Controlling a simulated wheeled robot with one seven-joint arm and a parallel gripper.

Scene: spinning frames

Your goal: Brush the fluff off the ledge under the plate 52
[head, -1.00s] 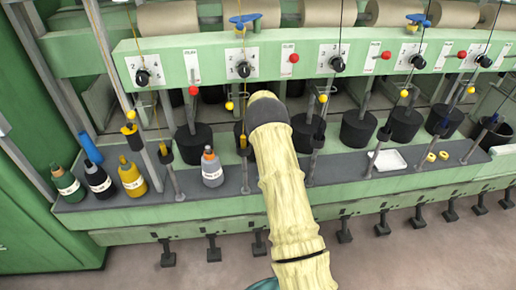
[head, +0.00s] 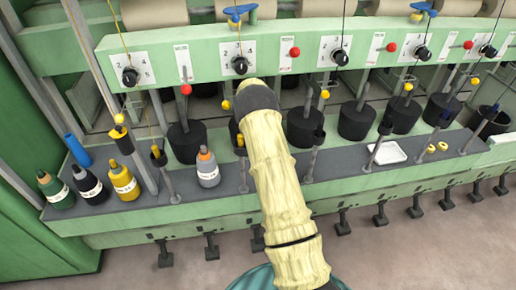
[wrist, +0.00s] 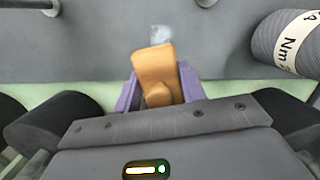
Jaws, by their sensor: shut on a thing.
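My gripper (wrist: 158,90) has purple fingers and is shut on a tan wooden brush (wrist: 152,62), seen in the wrist view. The brush's bristles cannot be made out. A small whitish patch of fluff (wrist: 160,34) lies on the dark grey ledge (wrist: 90,45) just beyond the brush tip; whether they touch I cannot tell. In the head view the ledge (head: 290,180) runs along the green machine, and my pale sleeved arm hides the gripper, brush and fluff. Small plates (head: 182,64) line the green rail above, but their numbers are too small to read.
A grey bottle (head: 208,168) stands close left of my arm, also at the right of the wrist view (wrist: 290,42). Green, black and yellow bottles (head: 124,180) stand further left. Black pots (head: 356,120) and thin posts line the ledge. A white tray (head: 386,152) lies to the right.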

